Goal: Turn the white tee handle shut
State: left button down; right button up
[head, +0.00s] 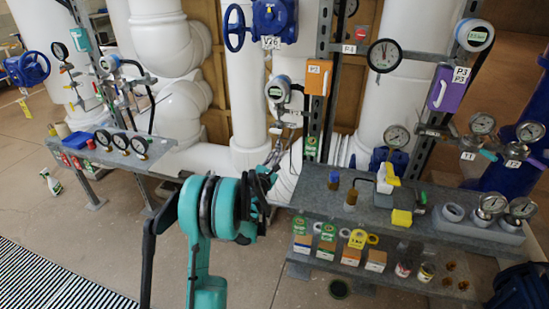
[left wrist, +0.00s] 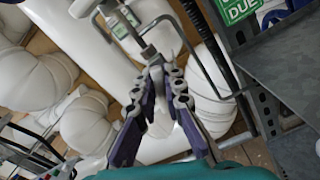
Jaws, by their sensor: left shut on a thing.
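My left gripper (head: 270,170) reaches up to the small grey fittings (head: 287,128) under a round blue-rimmed transmitter (head: 277,90). In the left wrist view the purple-and-grey fingers of my left gripper (left wrist: 166,75) are close together, shut on the tee handle (left wrist: 149,53). The handle shows as a pale grey piece at the fingertips, mostly hidden by them. A grey stem and bent thin tubing (left wrist: 125,22) lie just beyond it. I cannot tell the handle's exact angle. My right gripper is not in view.
Large white pipes (head: 240,90) stand close behind the gripper. A grey steel post (head: 322,75) and a shelf (head: 355,205) with bottles, padlocks and boxes are to the right. A bench with gauges (head: 120,155) is at the left. Floor in front is open.

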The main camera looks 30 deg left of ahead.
pick_arm(q)
jog(key=m, duration=0.7)
jog(key=shift+d+f, duration=0.2)
jog(key=m, duration=0.6)
jog(key=shift+d+f, duration=0.1)
jog(key=shift+f, duration=0.1)
jog(key=shift+m, duration=0.3)
jog(key=c, duration=1.6)
grip_release()
jog(key=v, duration=1.2)
